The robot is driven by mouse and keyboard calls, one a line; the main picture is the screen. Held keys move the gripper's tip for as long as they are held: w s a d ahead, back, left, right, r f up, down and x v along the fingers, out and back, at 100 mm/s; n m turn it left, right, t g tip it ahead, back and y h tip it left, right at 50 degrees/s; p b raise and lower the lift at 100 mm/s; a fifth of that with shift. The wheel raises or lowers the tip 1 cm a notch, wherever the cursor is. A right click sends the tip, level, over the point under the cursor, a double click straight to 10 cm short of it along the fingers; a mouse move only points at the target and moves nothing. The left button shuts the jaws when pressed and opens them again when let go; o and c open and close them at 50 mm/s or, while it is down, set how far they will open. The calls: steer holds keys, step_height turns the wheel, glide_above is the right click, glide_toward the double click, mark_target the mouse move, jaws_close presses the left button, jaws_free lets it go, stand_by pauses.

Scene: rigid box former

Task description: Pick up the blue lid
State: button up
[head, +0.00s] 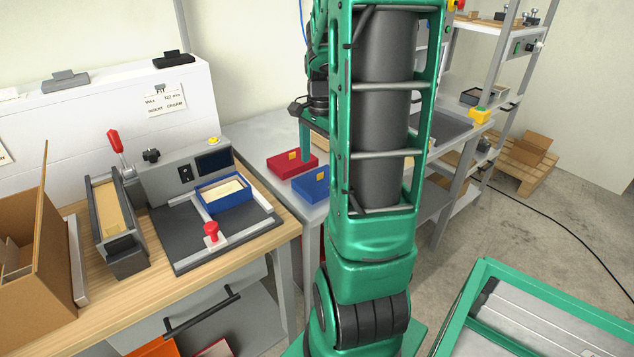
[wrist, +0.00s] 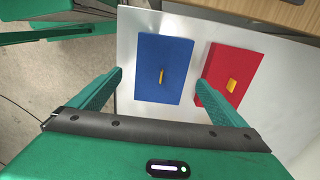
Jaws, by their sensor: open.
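The blue lid (head: 311,186) is a flat blue rectangle with a small yellow tab, lying on the pale table beside the red lid (head: 292,163). My arm column partly covers the blue lid in the head view. In the wrist view, the blue lid (wrist: 150,53) lies between the two open fingers of my gripper (wrist: 160,76), which is empty. The right fingertip overlaps the near left edge of the red lid (wrist: 233,62) in the picture; I cannot tell the height above it. In the head view, one green finger shows by the red lid.
A blue box (head: 226,204) with a cream insert sits on the dark fixture (head: 190,240) on the wooden bench at left. A cardboard box (head: 22,235) stands at far left. A shelf rack is behind at right. A green-framed cart (head: 480,268) is at lower right.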

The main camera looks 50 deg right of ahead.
mark_target(320, 174)
step_height(320, 174, down, 4)
steer(key=shift+w, duration=0.15)
steer(key=shift+c, duration=0.7)
steer(key=c, duration=1)
steer(key=shift+d+r, duration=0.1)
